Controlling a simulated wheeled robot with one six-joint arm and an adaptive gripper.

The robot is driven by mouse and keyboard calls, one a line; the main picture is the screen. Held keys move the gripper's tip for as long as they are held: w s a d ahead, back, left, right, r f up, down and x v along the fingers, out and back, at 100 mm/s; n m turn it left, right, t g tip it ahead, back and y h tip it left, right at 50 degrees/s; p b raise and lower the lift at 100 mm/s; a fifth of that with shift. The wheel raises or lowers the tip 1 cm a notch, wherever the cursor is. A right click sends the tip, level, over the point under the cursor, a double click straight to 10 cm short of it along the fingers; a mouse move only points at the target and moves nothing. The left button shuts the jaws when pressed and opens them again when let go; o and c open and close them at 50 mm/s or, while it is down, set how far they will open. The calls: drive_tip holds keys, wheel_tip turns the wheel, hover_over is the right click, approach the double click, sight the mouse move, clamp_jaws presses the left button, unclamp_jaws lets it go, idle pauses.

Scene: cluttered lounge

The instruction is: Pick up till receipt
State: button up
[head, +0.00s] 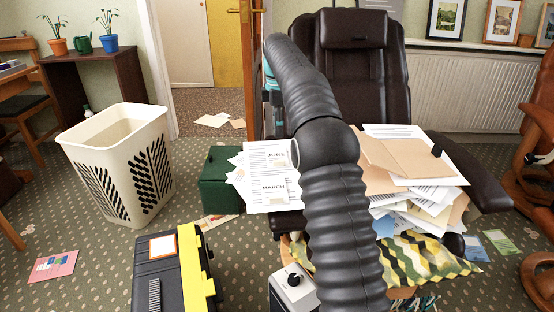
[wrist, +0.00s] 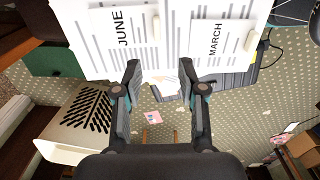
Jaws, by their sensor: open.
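I cannot single out the till receipt with certainty. Small cream slips lie on the printed sheets marked JUNE and MARCH (head: 262,171); in the wrist view one slip (wrist: 250,41) is on the MARCH sheet and another (wrist: 156,28) on the JUNE sheet. These sheets (wrist: 75,22) also fill the top of the wrist view. My gripper (wrist: 160,68) is open with nothing between its fingers, its tips just below the sheets' edge in the picture. In the head view my arm hides most of the gripper.
A dark recliner (head: 350,75) holds a messy paper pile (head: 420,165). A green box (head: 218,180) stands beside the sheets. A cream basket (head: 115,130) and a black-and-yellow toolbox (head: 165,270) are on the left. Loose papers lie on the carpet, including a pink one (head: 53,266).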

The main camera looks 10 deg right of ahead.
sight(277, 154)
wheel_tip(277, 154, down, 7)
drive_tip(key=shift+r+b, duration=0.2)
drive_tip(key=shift+b, duration=0.4)
drive_tip(key=shift+w+d+f+b, duration=0.1)
drive_tip(key=shift+f+b, duration=0.1)
drive_tip(key=shift+f, duration=1.25)
drive_tip(key=shift+w+d+f+b, duration=0.1)
drive_tip(key=shift+f+b, duration=0.05)
drive_tip(key=shift+f, duration=1.3)
clamp_jaws()
